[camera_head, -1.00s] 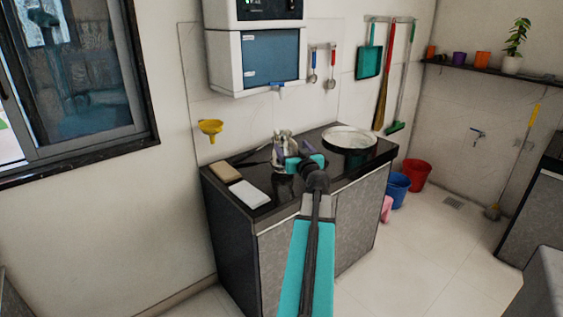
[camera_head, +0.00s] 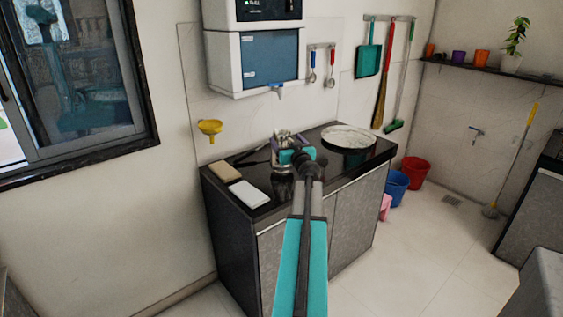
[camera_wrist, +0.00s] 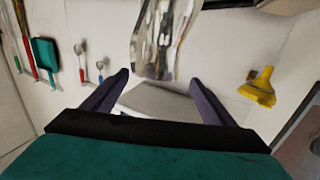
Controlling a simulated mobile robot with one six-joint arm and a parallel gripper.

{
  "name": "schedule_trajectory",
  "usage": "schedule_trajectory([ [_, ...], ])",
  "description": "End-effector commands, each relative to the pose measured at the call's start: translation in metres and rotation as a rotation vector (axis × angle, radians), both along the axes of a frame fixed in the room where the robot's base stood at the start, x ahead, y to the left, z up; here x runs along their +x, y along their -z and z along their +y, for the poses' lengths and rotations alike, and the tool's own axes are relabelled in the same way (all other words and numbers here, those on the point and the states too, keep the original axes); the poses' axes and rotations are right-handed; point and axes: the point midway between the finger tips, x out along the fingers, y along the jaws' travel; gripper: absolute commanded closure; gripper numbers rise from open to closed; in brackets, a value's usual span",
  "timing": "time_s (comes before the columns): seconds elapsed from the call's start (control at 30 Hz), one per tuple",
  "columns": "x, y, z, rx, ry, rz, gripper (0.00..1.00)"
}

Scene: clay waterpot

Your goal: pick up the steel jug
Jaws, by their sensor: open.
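The steel jug (camera_head: 282,170) stands on the black counter in the head view, largely hidden behind my gripper (camera_head: 290,139). In the wrist view, which appears upside down, the shiny jug (camera_wrist: 158,38) is at the top middle. It lies ahead of my gripper (camera_wrist: 160,77), in line with the gap between the two purple fingers. The fingers are spread apart and nothing is visibly clamped. Whether either finger touches the jug cannot be told.
The black counter (camera_head: 262,180) also holds a large round plate (camera_head: 349,137), a tan block (camera_head: 223,171) and a white block (camera_head: 249,194). A white wall unit (camera_head: 224,62) hangs above. A yellow funnel (camera_head: 210,128) is on the wall at the left.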

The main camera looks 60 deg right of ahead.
Motion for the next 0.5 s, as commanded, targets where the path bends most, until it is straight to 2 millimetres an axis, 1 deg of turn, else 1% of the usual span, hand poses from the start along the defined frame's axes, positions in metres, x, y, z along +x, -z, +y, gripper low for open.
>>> schedule_trajectory([
  [0.27,0.002,-0.001,-0.001,0.000,-0.001,0.000,0.21],
  [0.5,0.013,-0.003,-0.012,0.000,-0.001,0.000,0.21],
])
